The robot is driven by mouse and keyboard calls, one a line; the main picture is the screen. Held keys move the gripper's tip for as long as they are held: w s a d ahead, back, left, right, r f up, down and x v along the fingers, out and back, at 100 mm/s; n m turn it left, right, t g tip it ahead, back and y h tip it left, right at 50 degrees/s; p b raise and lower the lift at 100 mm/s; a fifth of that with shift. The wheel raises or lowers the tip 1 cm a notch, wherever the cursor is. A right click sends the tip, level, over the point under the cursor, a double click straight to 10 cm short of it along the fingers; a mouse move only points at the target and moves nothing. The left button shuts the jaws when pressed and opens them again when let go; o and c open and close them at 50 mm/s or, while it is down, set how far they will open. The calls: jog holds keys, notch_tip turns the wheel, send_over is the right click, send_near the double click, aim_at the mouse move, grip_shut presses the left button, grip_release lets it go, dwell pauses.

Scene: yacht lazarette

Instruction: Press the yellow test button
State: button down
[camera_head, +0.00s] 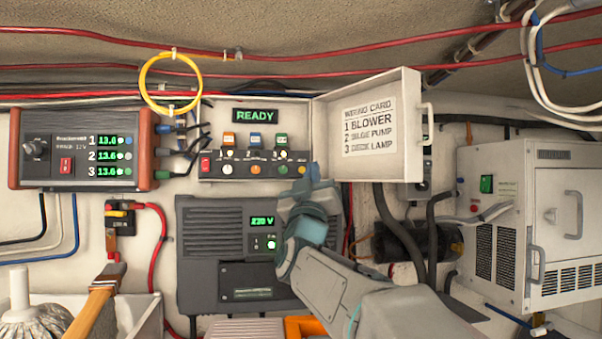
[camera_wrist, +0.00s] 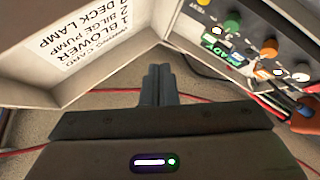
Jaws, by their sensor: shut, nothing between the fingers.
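The yellow test button (camera_wrist: 203,3) shows at the top edge of the wrist view, partly cut off, above a small label. It sits at the end of a row on the control panel (camera_head: 218,186), beside green, orange and white buttons. In the head view my gripper (camera_head: 313,172) is in front of the panel's right end, so I cannot make out the button clearly there. In the wrist view my gripper (camera_wrist: 158,72) has its fingers together and empty, apart from the button, between the panel and the open lid.
The open lid (camera_head: 412,110) with a wiring card (camera_head: 368,128) stands out right of the panel, close to my gripper. A READY display (camera_head: 255,115) is lit above the row. A grey inverter unit (camera_head: 212,240) is below. Cables hang at both sides.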

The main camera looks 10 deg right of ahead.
aim_at(302, 170)
jog(key=w+p, duration=0.5)
jog(key=w, duration=0.3)
jog(key=shift+w, duration=0.4)
jog(key=shift+w, duration=0.15)
dwell(1.8)
jog(key=shift+w, duration=0.35)
